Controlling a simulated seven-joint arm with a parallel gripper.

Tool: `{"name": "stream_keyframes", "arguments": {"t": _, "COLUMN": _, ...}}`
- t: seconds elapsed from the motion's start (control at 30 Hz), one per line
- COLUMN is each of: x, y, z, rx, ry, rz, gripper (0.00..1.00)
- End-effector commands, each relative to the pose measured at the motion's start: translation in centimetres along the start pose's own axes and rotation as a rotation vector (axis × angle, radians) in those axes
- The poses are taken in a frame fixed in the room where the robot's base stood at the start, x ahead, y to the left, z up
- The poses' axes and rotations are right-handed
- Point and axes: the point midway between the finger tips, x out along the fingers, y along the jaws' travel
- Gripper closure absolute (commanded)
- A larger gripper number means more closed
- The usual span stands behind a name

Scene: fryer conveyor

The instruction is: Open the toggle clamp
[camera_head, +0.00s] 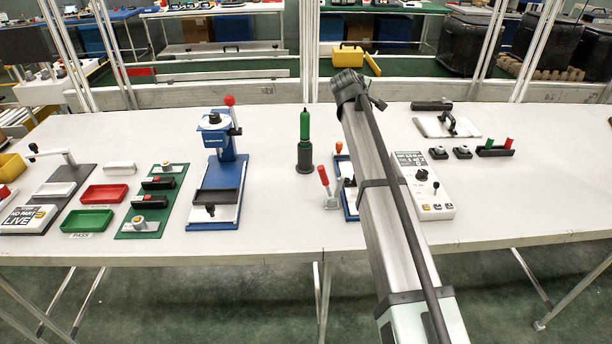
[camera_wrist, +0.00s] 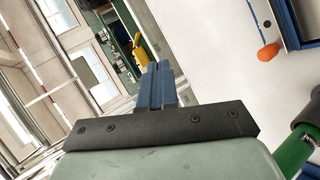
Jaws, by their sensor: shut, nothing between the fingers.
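The toggle clamp (camera_head: 325,182) is most likely the small grey device with a red handle near the middle of the table in the head view. Its handle stands up, leaning a little left; whether the clamp is open or shut is too small to tell. My arm passes just right of it. My gripper (camera_wrist: 163,70) shows blue fingers, shut and empty, in the wrist view. The gripper is not distinct in the head view, so its exact distance from the clamp is unclear. The red handle does not show in the wrist view.
A green-handled tool (camera_head: 305,140) stands upright behind the clamp; its green part also shows in the wrist view (camera_wrist: 294,152). A blue-edged fixture with an orange knob (camera_head: 339,146) is partly behind my arm. A blue press (camera_head: 222,150) stands left. Clear table lies between press and clamp.

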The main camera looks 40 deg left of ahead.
Motion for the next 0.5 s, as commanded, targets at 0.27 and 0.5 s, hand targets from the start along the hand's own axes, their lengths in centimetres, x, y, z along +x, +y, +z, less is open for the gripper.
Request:
{"name": "stream_keyframes", "arguments": {"t": 0.27, "x": -4.5, "y": -14.5, "z": -4.2, "rx": -0.131, "ry": -0.239, "rz": 0.057, "gripper": 1.0}}
{"name": "stream_keyframes", "arguments": {"t": 0.5, "x": -10.4, "y": -23.1, "z": -6.4, "rx": -0.199, "ry": -0.395, "rz": 0.223, "gripper": 1.0}}
